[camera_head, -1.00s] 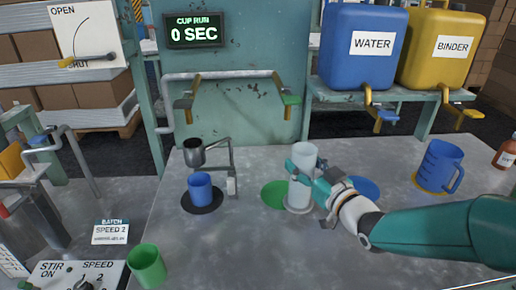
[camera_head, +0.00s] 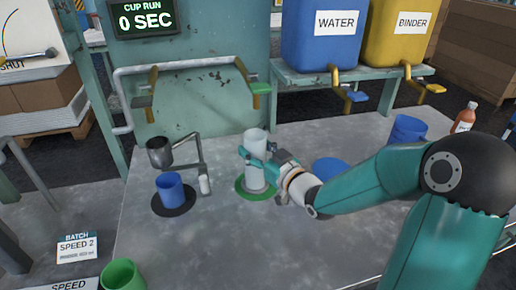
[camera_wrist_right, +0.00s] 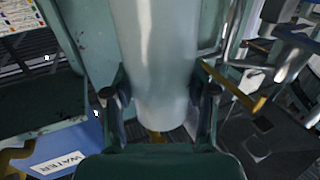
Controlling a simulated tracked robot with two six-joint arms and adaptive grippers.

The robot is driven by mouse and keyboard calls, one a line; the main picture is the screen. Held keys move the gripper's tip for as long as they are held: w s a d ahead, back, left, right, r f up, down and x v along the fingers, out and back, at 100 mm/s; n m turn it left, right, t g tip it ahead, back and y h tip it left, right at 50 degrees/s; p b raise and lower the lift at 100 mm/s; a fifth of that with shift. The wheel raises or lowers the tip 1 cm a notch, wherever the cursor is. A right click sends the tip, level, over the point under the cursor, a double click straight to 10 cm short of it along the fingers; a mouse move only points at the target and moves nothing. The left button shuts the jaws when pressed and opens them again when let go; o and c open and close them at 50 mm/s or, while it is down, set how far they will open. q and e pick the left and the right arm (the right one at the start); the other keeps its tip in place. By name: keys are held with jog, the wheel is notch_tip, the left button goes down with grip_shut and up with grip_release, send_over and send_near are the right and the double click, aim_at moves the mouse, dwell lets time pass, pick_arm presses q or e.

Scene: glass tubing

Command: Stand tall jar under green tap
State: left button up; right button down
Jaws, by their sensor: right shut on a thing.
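The tall jar (camera_head: 256,141), pale and whitish, stands upright on or just above the green disc (camera_head: 240,186) on the bench; I cannot tell whether its base touches. My right gripper (camera_head: 257,160) is shut on the jar around its middle, from the right side. In the right wrist view the jar (camera_wrist_right: 158,50) fills the middle between both fingers. The green tap (camera_head: 260,88) hangs on the pipe above and slightly behind the jar, apart from its top. My left gripper is out of view.
A blue jug (camera_head: 408,129) and a brown bottle (camera_head: 465,117) stand at the right. A green cup (camera_head: 122,275) sits front left.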

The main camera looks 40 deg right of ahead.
jog(key=shift+s, duration=0.1)
jog(key=shift+c, duration=1.8)
grip_release()
jog(key=shift+f, duration=0.1)
jog(key=shift+d, duration=0.1)
jog(key=s, duration=0.6)
jog(key=shift+s+a+b, duration=0.25)
jog(key=shift+b, duration=0.15)
jog(key=shift+s+a+r+b, duration=0.15)
jog(key=shift+s+b, duration=1.2)
jog(key=shift+b, duration=0.05)
jog(key=shift+s+a+r+b, duration=0.1)
jog(key=shift+s+b, duration=1.25)
jog(key=shift+b, duration=0.05)
